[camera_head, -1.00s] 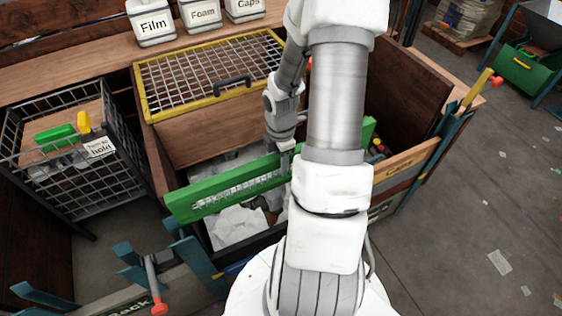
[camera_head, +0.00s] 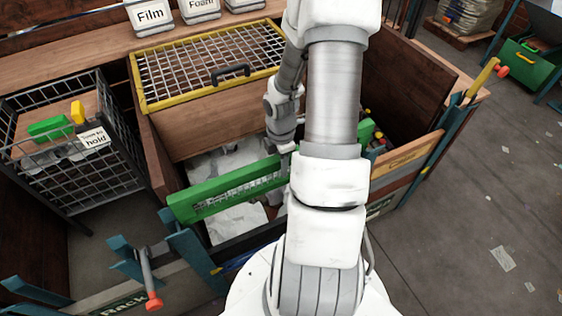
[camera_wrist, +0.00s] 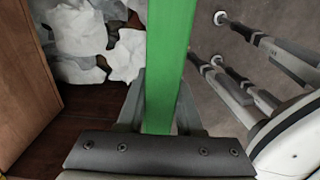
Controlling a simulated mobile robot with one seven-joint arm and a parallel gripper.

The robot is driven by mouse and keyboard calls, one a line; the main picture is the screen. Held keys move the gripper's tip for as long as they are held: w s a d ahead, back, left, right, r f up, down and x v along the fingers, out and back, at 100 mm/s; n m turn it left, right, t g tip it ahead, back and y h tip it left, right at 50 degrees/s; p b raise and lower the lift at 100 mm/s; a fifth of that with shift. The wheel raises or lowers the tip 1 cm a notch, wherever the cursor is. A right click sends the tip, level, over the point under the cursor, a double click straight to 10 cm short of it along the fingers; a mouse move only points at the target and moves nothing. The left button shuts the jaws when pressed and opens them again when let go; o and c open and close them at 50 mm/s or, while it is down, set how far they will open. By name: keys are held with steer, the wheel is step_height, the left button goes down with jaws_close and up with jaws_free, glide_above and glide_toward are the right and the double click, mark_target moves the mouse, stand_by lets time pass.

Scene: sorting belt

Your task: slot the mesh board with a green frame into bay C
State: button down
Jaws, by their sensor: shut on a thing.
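The green-framed mesh board (camera_head: 228,192) is held on edge across the front of the wooden bin in the head view, partly hidden behind my arm. In the wrist view its green frame (camera_wrist: 170,60) runs straight up between the fingers. My gripper (camera_wrist: 160,118) is shut on that frame. In the head view my gripper (camera_head: 284,146) is at the board's upper edge. No label reading bay C can be made out. A sign reading "Rack" (camera_head: 122,305) shows at the lower left.
The bin holds crumpled white paper (camera_head: 238,222). A yellow-framed mesh panel (camera_head: 210,64) covers its back. A wire basket (camera_head: 75,160) with a "hold" sign stands at the left. Teal posts (camera_head: 190,250) and a red-tipped lever (camera_head: 150,285) stand in front. Open floor lies at the right.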

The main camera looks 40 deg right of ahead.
mark_target(281, 178)
step_height(281, 178, down, 25)
steer(key=b, duration=1.8)
steer(key=shift+r, duration=0.2)
steer(key=shift+f, duration=0.15)
steer(key=shift+f+b, duration=0.55)
steer(key=shift+f, duration=0.05)
steer(key=shift+c, duration=2.4)
jaws_free()
step_height(281, 178, up, 17)
steer(key=p, duration=0.6)
steer(key=shift+r+p, duration=0.15)
steer(key=shift+p, duration=0.2)
steer(key=shift+r, duration=0.1)
